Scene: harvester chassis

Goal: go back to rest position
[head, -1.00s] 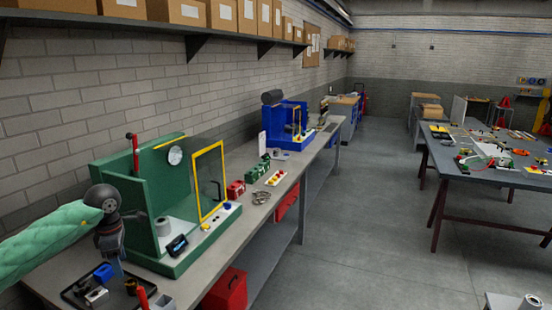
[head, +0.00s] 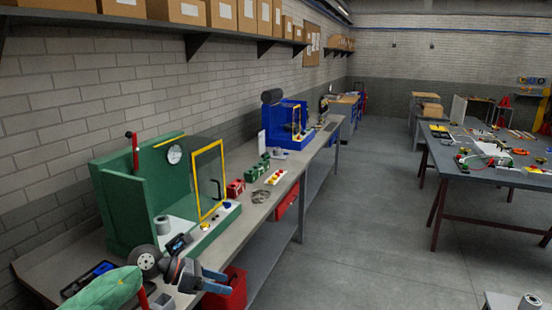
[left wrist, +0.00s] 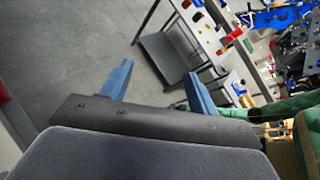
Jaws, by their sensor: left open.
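My left gripper (head: 214,282) is at the lower left of the head view, in front of the green machine (head: 125,205), near the front edge of the bench. Its two blue fingers point right and stand apart, with nothing between them. In the left wrist view the open fingers (left wrist: 158,85) show with grey floor and the bench beyond. My right gripper is not in view in the head picture, and a grey piece at the bottom right edge is too little to identify.
The long workbench (head: 238,212) runs along the brick wall, with a blue machine (head: 285,125) farther along. A red bin (head: 227,290) stands below my left gripper. A dark table (head: 500,170) with many parts is at right. The floor (head: 360,220) between is clear.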

